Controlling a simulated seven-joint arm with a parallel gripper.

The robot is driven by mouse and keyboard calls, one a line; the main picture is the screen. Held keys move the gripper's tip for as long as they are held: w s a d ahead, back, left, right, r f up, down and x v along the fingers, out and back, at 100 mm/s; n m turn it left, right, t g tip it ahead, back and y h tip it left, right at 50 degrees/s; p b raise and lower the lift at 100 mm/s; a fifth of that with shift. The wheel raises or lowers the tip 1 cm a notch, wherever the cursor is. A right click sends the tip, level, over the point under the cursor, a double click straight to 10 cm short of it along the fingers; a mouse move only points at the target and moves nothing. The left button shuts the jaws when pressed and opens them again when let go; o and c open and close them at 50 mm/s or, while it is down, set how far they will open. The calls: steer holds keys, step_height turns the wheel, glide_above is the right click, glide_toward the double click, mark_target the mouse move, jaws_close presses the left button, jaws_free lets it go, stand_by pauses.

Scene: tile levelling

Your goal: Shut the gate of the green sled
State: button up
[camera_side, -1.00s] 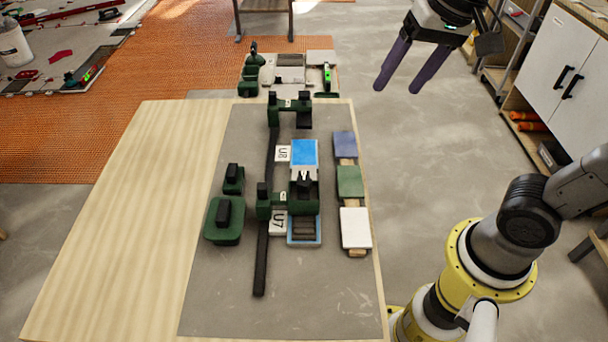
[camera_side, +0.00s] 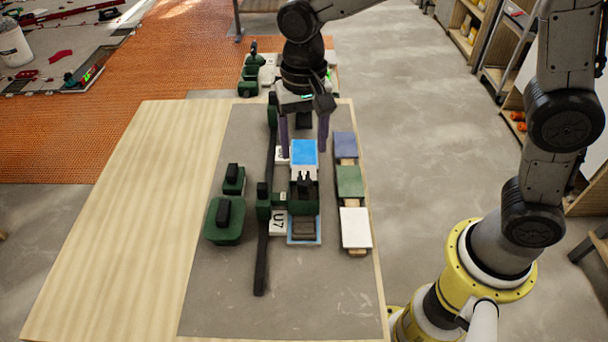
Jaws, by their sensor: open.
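A dark green carriage (camera_side: 303,198) with black parts sits on a long black rail (camera_side: 261,265), beside the white "U7" label (camera_side: 279,222). It lies between a bright blue tile (camera_side: 304,153) and a blue-edged tray (camera_side: 304,241). A second green carriage (camera_side: 272,112) stands at the rail's far end, mostly hidden behind my gripper. I cannot tell which carriage is the sled, or how its gate stands. My gripper (camera_side: 303,152) is open, its two purple fingers pointing down, spread to either side of the blue tile in this view. Its height above the tile is unclear.
Two green blocks with black handles (camera_side: 233,180) (camera_side: 224,220) stand left of the rail. Purple, green and white tiles (camera_side: 345,145) (camera_side: 350,181) (camera_side: 355,228) lie in a row at right. The bare wooden tabletop (camera_side: 120,220) at left is free.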

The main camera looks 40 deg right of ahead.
mark_target(304, 180)
step_height(304, 180, down, 9)
steer(key=shift+f, duration=0.15)
stand_by(0.4)
jaws_close()
